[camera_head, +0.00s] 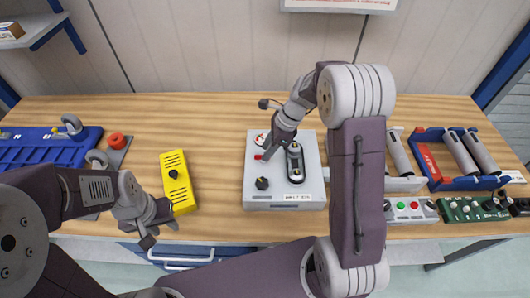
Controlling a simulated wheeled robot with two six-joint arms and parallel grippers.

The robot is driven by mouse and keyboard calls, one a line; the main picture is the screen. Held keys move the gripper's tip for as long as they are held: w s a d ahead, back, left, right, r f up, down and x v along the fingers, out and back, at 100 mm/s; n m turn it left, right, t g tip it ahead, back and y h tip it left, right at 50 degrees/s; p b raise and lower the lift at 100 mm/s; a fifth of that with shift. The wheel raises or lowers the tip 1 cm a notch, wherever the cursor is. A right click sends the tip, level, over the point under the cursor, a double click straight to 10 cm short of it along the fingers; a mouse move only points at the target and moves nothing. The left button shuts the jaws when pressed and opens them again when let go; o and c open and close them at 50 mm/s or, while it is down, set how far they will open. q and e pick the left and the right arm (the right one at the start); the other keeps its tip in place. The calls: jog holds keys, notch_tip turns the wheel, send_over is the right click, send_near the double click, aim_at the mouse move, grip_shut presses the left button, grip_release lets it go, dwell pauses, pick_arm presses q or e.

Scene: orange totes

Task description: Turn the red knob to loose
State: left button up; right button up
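A red knob (117,140) sits on a dark grey plate at the left of the bench. A second small red part (258,157) shows on the light grey box (271,196) in the middle, beside a round red-and-white dial (261,138); I cannot tell which one is the named knob. My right gripper (267,152) reaches down over the box, close to this red part and the dial. Its fingers partly hide them, and its opening is unclear. My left gripper (160,236) has its fingers apart and empty, near the bench's front edge below a yellow box (177,182).
The grey box also carries a black knob (262,184) and a dark oval fitting (295,163). A blue tray (40,147) lies far left. Blue-framed rollers (460,152) and button boxes (410,210) stand at the right. Bare wood lies between the yellow and grey boxes.

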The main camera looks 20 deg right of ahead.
jog(key=shift+a+x, duration=0.2)
jog(key=shift+x, duration=1)
jog(key=shift+d+r, duration=0.1)
grip_shut()
